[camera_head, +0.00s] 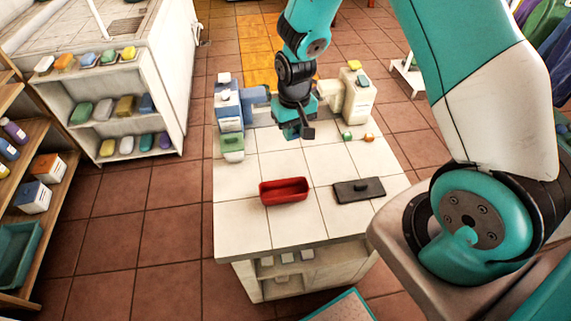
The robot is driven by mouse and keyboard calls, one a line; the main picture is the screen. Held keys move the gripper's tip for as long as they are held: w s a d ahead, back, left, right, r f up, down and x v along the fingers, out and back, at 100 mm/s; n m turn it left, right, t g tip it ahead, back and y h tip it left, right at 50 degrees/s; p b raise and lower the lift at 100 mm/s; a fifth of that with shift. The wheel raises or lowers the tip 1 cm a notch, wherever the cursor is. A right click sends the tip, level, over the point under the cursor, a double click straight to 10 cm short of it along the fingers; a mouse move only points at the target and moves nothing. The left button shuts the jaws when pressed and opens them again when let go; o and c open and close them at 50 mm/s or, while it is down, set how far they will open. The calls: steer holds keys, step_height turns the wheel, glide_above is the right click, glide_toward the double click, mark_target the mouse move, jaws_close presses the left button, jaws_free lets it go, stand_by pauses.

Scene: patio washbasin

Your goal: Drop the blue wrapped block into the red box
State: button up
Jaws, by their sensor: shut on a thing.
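The red box (284,190) is an open, shallow tray on the white tiled table (245,228), left of its middle and towards the near side. My gripper (303,135) is above the table, beyond the red box and slightly to its right, apart from it. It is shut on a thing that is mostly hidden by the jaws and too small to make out. I cannot tell from this view whether that is the blue wrapped block. A blue block-like shape (258,94) shows at the back left of the table, partly hidden.
Blue-and-white boxes (229,108) stand back left, a cream box (358,100) back right. Small green and orange things (358,137) lie near it. The table front is clear.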

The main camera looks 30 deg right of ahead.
mark_target(273, 184)
steer(key=shift+s+a+f+m+b, duration=0.55)
steer(key=shift+a+f+b, duration=0.85)
steer(key=shift+f, duration=0.8)
steer(key=shift+s+a+f+m+b, duration=0.55)
steer(key=shift+a+f+b, duration=0.8)
steer(key=shift+f, duration=0.9)
steer(key=shift+s+a+f+m+b, duration=0.4)
steer(key=shift+s+a+f+b, duration=0.3)
steer(key=shift+a+f+b, duration=1.1)
steer(key=shift+d+f, duration=0.35)
steer(key=shift+d, duration=0.2)
steer(key=shift+p, duration=0.3)
steer(key=o, duration=1)
step_height(273, 184, up, 18)
steer(key=shift+f+b, duration=0.25)
steer(key=shift+b, duration=0.25)
